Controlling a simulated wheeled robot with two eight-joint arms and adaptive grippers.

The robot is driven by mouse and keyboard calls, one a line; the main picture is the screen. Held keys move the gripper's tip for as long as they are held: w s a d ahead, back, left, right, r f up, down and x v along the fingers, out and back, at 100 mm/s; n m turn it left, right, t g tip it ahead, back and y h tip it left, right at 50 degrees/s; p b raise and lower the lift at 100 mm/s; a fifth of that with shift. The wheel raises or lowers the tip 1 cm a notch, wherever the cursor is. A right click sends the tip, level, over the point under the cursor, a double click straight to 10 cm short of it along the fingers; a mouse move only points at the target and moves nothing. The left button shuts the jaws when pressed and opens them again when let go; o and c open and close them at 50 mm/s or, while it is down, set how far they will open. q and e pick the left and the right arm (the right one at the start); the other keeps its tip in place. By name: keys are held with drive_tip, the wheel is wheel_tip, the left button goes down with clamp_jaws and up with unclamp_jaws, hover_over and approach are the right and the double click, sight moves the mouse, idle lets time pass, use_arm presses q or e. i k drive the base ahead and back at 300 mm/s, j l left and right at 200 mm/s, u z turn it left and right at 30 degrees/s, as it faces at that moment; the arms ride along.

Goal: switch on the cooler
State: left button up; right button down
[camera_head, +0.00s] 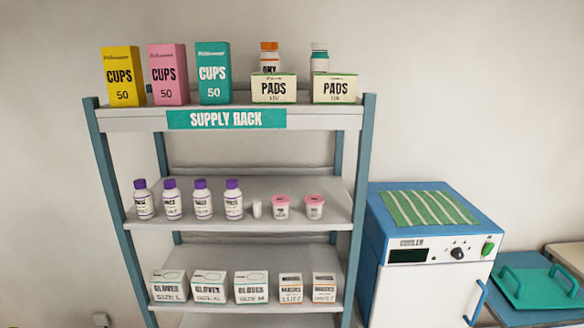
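The cooler (421,287) is a white-fronted box with blue sides and top, standing to the right of the rack. Its front panel has a dark display (408,255), a black knob (457,253) and a green switch (488,248) at the right end. The display looks dark, with no readable digits. A blue handle (476,303) is on the right of the door. A green striped cloth (428,208) lies on top. Neither of my grippers is in view.
A supply rack (232,119) holds boxes, bottles, pink-lidded jars and glove and mask boxes on its shelves, close to the cooler's left side. A green tray (540,287) with handles sits on a surface to the right. The space before the cooler's panel looks clear.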

sight(487, 251)
drive_tip(key=z, duration=1.35)
drive_tip(key=i+l+z, duration=0.2)
drive_tip(key=i, duration=0.25)
drive_tip(key=i+z, duration=0.15)
drive_tip(key=i, duration=0.35)
